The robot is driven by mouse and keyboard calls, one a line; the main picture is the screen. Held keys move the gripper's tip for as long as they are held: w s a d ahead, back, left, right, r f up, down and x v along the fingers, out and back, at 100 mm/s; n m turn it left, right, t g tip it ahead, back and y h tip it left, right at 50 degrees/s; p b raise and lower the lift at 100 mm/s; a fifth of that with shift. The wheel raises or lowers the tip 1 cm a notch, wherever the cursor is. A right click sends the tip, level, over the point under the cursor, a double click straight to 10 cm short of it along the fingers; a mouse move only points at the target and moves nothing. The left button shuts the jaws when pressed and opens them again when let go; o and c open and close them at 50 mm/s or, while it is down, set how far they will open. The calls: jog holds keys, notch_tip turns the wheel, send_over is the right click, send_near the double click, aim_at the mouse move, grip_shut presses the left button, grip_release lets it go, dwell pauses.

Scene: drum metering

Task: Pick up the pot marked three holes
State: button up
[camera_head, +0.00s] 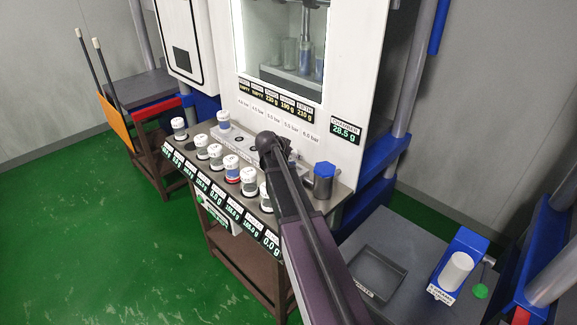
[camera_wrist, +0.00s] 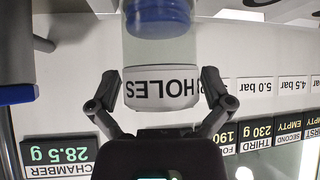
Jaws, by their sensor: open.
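In the wrist view a clear pot (camera_wrist: 160,85) with blue contents and a white band stands between my fingers. The band reads "HOLES" upside down; the word before it is mostly cut off by the right finger, so I cannot tell the number. My gripper (camera_wrist: 160,92) is open, with one finger on each side of the pot.
Several white-topped pots (camera_head: 232,170) stand in a row along the bench's front edge, above weight displays. Another pot (camera_head: 223,122) stands at the left of the rack (camera_head: 232,138). A blue-capped container (camera_head: 324,178) is to the right. A shallow grey tray (camera_head: 378,272) lies farther right.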

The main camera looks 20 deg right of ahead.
jog(key=shift+w+d+f, duration=0.15)
jog(key=shift+d+f, duration=0.15)
jog(key=shift+c, duration=0.2)
jog(key=c, duration=1.1)
jog(key=shift+r, duration=0.1)
notch_tip(320, 180, up, 10)
jog(key=p, duration=0.9)
jog(key=shift+p, duration=0.4)
